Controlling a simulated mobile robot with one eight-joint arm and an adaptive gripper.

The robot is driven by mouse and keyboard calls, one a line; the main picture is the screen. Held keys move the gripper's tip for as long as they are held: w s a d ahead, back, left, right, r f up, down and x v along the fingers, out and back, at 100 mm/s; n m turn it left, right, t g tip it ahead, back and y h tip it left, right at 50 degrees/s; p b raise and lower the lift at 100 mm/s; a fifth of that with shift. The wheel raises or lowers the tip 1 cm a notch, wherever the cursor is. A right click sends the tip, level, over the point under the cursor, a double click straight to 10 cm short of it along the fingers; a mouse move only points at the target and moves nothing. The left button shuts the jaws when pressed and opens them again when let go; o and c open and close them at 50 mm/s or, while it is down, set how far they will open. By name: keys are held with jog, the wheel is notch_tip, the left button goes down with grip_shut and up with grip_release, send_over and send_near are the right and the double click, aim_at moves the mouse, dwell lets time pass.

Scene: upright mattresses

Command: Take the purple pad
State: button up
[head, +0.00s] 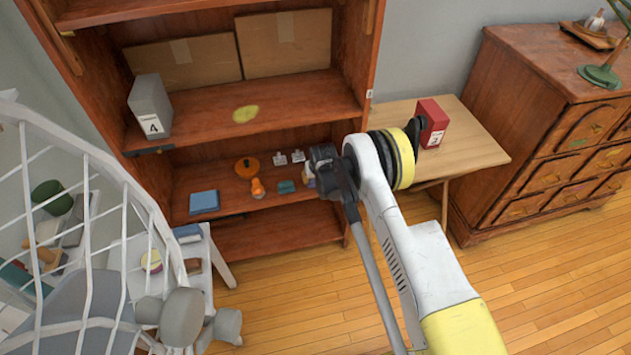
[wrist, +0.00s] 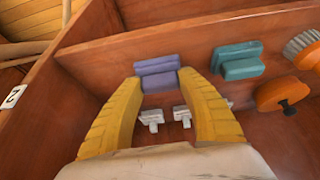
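The purple pad (wrist: 158,75) shows in the wrist view as a stepped block on the wooden shelf, near the shelf's upright panel. My gripper (wrist: 160,79) has its two yellow fingers spread, one toward each side of the pad. The fingertips are close to the pad's sides; I cannot tell whether they touch it. In the head view my gripper (head: 312,180) reaches in at the right end of the lower shelf, and it and my arm hide most of the pad.
A teal pad (wrist: 238,61), an orange round lid (wrist: 284,94) and a brush (wrist: 304,47) lie to the right in the wrist view. Small white pieces (wrist: 182,116) lie between my fingers. A blue block (head: 204,201) sits farther left. The upper shelf (head: 285,103) hangs above.

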jog(key=shift+r+p, duration=0.65)
jog(key=shift+r, duration=1.35)
